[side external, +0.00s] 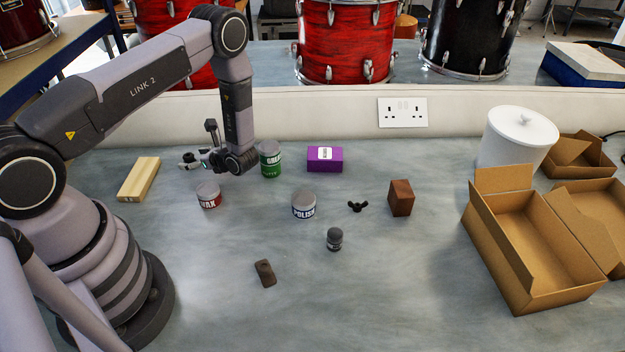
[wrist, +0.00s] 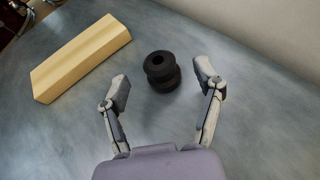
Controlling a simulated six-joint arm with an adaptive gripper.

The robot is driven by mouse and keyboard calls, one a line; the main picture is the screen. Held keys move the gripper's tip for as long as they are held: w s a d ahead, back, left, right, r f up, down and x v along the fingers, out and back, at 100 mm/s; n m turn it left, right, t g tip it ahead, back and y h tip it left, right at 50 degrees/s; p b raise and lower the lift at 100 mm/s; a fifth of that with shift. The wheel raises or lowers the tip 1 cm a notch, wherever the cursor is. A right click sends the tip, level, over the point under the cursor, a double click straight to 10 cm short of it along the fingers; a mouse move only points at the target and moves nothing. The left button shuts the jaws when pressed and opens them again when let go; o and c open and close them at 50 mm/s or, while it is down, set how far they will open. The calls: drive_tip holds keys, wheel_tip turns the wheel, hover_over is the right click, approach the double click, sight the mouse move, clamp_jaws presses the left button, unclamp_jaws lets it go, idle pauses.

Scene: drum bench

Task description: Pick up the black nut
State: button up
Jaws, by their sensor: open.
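A black round piece (wrist: 161,70) with a hole in its top and a groove around its middle stands on the bench in the wrist view. My gripper (wrist: 163,84) is open, with one finger on each side of this piece and a gap to both. In the side view my gripper (side external: 196,162) is low at the left, and I cannot make out the round piece there. A black winged piece (side external: 357,206), shaped like a wing nut, lies on the bench right of the middle, well away from my gripper.
A pale wood block (side external: 138,180) lies left of my gripper, also in the wrist view (wrist: 80,56). A red-labelled tin (side external: 208,196) and a green tin (side external: 270,160) stand close by. A polish tin (side external: 304,206), purple box (side external: 324,160) and open carton (side external: 530,240) are farther right.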

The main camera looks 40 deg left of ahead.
sight(193, 158)
drive_tip(key=shift+x, duration=1.6)
drive_tip(key=shift+c, duration=0.4)
drive_tip(key=c, duration=1)
